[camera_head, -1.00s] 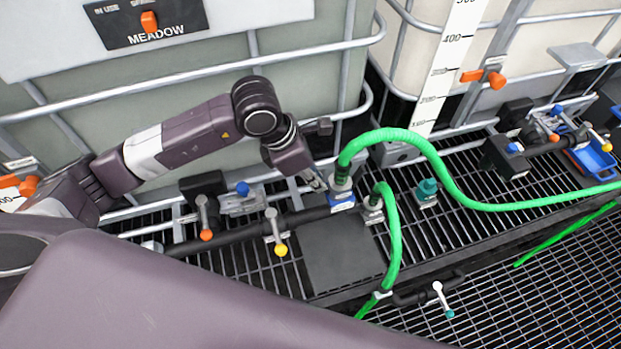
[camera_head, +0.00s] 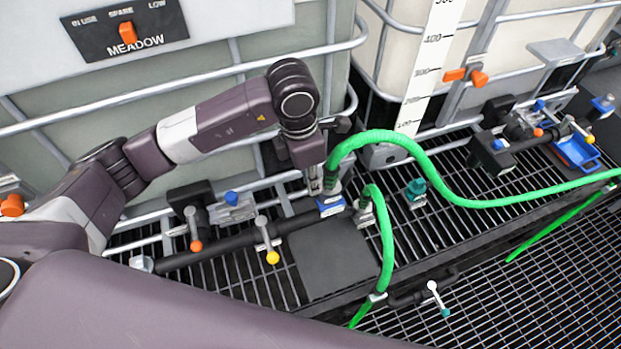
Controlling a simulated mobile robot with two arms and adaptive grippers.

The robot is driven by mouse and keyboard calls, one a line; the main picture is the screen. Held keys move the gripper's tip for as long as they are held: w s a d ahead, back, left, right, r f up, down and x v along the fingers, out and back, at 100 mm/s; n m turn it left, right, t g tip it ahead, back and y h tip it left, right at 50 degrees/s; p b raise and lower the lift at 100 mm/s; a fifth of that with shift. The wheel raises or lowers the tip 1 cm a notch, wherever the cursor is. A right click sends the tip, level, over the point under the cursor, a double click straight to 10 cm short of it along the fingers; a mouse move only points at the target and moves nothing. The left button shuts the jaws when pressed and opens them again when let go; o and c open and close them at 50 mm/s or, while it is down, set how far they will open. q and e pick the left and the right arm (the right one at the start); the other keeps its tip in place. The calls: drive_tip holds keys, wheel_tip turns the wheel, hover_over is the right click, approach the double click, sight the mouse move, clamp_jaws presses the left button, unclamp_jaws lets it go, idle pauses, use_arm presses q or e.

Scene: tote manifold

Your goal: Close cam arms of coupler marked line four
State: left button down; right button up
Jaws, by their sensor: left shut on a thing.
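A coupler with a blue body or tag (camera_head: 331,204) stands on the dark pipe's right end, and the thick green hose (camera_head: 380,135) rises from it. Its marking is too small to read. My left gripper (camera_head: 315,184) points down at this coupler's left side, its fingers shut on a small part there, apparently a cam arm. The gripper and hose partly hide the cam arms. A second coupler (camera_head: 365,214), with a thinner green hose, stands just to the right. My right gripper is out of view.
A dark manifold pipe (camera_head: 215,244) carries an orange-tipped and a yellow-tipped valve handle left of the coupler. A teal cap (camera_head: 416,188) stands to the right. A dark flat plate (camera_head: 335,262) lies on the grating in front. Caged totes stand behind.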

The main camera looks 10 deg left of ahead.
use_arm(q)
drive_tip(key=c, duration=1.9)
unclamp_jaws()
drive_tip(key=r, duration=0.8)
drive_tip(key=a+r, duration=0.1)
drive_tip(key=r, duration=0.3)
drive_tip(key=shift+s, duration=0.4)
drive_tip(key=shift+f, duration=0.15)
